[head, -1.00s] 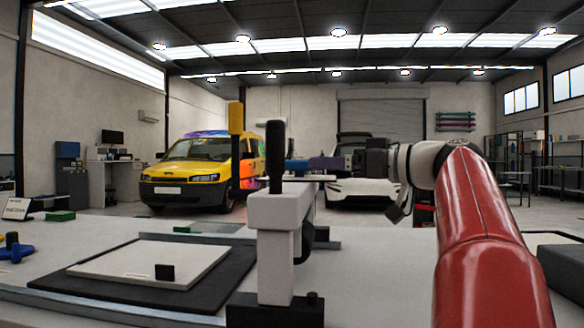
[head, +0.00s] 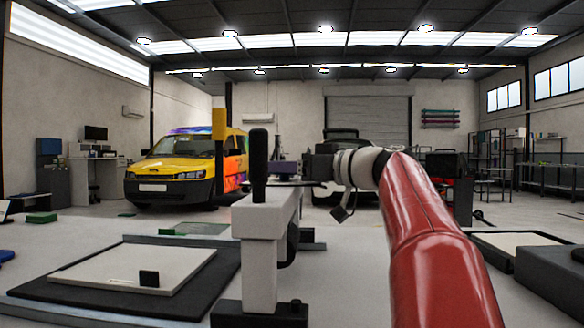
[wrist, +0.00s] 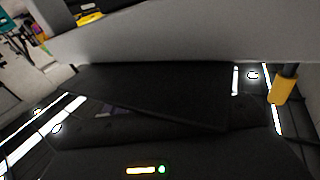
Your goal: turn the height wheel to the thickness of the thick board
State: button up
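A pale clamp-like post (head: 262,260) with a black upright handle (head: 259,165) stands on the bench in the head view. A dark round wheel (head: 291,245) shows on its right side, partly hidden by the post; I take it for the height wheel. A pale board (head: 110,268) lies on a black mat at the left; whether it is the thick board I cannot tell. The wrist view shows dark surfaces close up under a grey beam (wrist: 200,35).
A small black block (head: 149,279) stands on the pale board. A dark-framed tray (head: 520,240) and a dark box (head: 552,275) sit at the right.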

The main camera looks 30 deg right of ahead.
jog(key=c, duration=0.3)
jog(key=shift+c, duration=0.2)
jog(key=shift+a+f+h+b, duration=0.15)
jog(key=shift+h+b, duration=0.15)
jog(key=shift+b, duration=0.2)
jog(key=shift+m+t+b, duration=0.3)
jog(key=shift+m+b, duration=0.1)
jog(key=shift+b, duration=0.05)
jog(key=shift+s+a+m+t+h+b, duration=0.15)
jog(key=shift+m+t+h+b, duration=0.25)
jog(key=shift+m+h+b, duration=0.5)
jog(key=m+h, duration=0.1)
jog(key=h, duration=0.2)
jog(key=shift+a+t+b, duration=0.15)
jog(key=shift+t+b, duration=0.15)
jog(key=shift+b, duration=0.1)
jog(key=shift+r+m+h, duration=0.2)
jog(key=shift+m+h, duration=0.9)
jog(key=shift+h, duration=0.9)
